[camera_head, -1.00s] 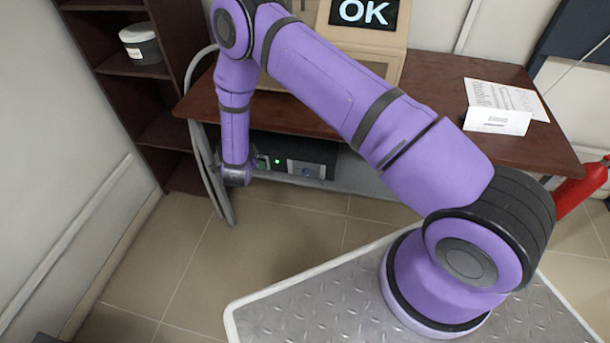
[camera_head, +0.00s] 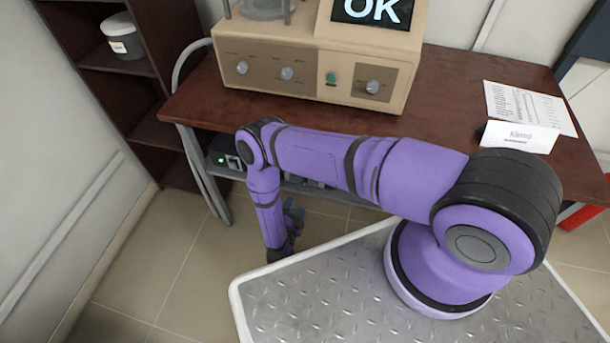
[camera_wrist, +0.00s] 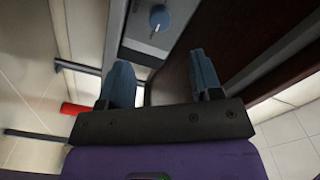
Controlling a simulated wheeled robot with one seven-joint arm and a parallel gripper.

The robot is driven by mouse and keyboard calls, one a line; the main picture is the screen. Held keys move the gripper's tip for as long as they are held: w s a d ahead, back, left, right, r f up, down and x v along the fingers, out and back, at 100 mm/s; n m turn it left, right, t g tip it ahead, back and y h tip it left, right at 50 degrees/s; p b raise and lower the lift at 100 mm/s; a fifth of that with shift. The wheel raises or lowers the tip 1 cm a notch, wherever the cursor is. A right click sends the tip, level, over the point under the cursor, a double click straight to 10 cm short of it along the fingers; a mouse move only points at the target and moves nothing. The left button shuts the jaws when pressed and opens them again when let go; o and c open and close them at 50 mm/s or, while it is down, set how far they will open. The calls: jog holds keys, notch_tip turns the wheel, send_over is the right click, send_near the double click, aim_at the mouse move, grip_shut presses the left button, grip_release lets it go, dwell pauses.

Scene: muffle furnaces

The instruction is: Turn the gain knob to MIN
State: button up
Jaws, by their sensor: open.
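A blue knob (camera_wrist: 160,18) with a light pointer mark sits on a grey panel at the top of the wrist view. The panel belongs to a dark box (camera_head: 222,160) with a green light, under the table in the head view. My arm hides most of that box there, its knob included. The knob's label is not legible. My gripper (camera_wrist: 159,62) is open and empty, its blue fingers apart and short of the knob in the picture. In the head view my gripper (camera_head: 294,210) is low in front of the table, partly hidden by my arm.
A beige device (camera_head: 310,60) with several grey knobs, a green button and an "OK" screen stands on the brown table (camera_head: 440,110). A name card (camera_head: 518,137) and a paper sheet lie right. A dark shelf (camera_head: 150,90) is left. Tiled floor is clear at left.

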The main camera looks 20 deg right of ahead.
aim_at(303, 184)
jog(key=x, duration=1)
jog(key=shift+w+d, duration=0.25)
jog(key=shift+w, duration=0.05)
jog(key=shift+c, duration=0.4)
jog(key=c, duration=0.8)
jog(key=shift+c, duration=0.2)
